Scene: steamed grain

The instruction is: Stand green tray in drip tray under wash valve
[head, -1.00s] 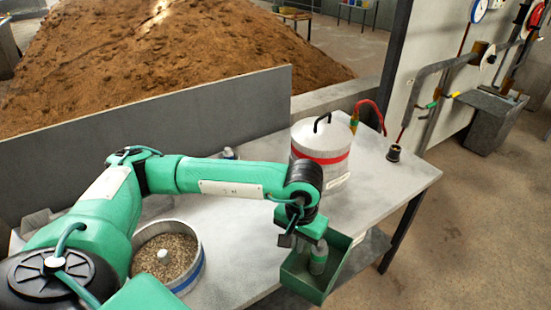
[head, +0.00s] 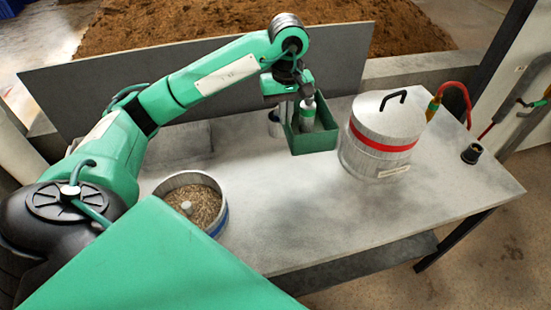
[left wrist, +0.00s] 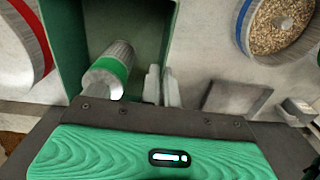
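The green tray (head: 316,141) is in the head view above the back middle of the table; I cannot tell whether it touches the top. A grey bottle with a green band (head: 307,115) stands inside it. My left gripper (head: 284,108) is at the tray's left wall. In the left wrist view the grey fingers (left wrist: 162,86) are close together at the green tray (left wrist: 68,30), beside the bottle (left wrist: 109,69); the grip itself is partly hidden. A pipe with a green valve (head: 538,103) shows at the right edge. No drip tray is in view. My right gripper is out of view.
A lidded metal pot with a red band (head: 379,140) stands right of the tray. A round pan of grain (head: 207,207) is at the front left. A black fitting (head: 471,153) is near the right end. The table's (head: 300,225) front middle is clear.

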